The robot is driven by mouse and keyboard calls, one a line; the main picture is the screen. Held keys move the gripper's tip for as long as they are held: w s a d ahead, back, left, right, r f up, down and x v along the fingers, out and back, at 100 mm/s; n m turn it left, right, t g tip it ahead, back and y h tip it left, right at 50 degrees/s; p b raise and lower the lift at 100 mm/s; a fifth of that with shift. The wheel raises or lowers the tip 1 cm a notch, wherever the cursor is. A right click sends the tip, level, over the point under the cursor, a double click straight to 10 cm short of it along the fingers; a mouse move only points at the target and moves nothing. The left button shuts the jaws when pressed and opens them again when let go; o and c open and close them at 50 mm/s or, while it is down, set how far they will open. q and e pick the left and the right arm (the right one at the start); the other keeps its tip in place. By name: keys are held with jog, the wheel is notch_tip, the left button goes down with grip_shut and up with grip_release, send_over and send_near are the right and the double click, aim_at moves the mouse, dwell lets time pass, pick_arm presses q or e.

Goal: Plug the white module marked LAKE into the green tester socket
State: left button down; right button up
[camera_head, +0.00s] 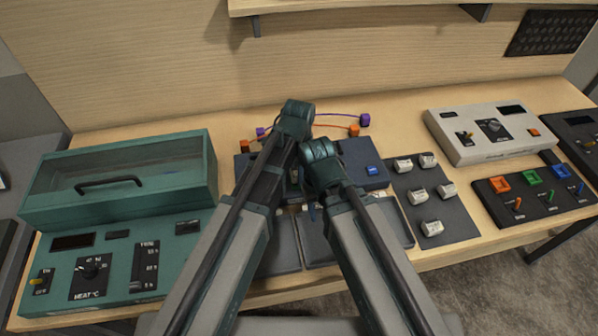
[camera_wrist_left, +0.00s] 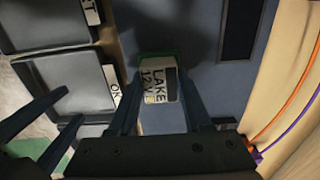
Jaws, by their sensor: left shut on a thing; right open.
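My left gripper (camera_wrist_left: 160,90) is shut on the white module marked LAKE 12V (camera_wrist_left: 158,80), whose label faces the wrist camera. The green tester socket (camera_wrist_left: 153,57) shows as a green rim at the module's far end, on the dark blue tester panel (camera_wrist_left: 150,20). The module overlaps the rim; I cannot tell whether it is seated. In the head view my arms hide the module, the socket and the left fingertips. My right gripper (camera_wrist_left: 65,108) is open and empty, at the left of the wrist view, over the grey trays.
A grey tray (camera_wrist_left: 75,75) marked OK lies beside the tester. Several white modules stand on a dark mat (camera_head: 458,222) to the right. A teal console (camera_head: 110,262) stands left, a grey unit (camera_head: 470,150) back right. Orange and purple cables run behind the tester.

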pick_arm(q)
grip_release()
dwell(0.4)
jog(key=shift+r+p, duration=3.55)
pick_arm(e)
notch_tip(320, 180, up, 7)
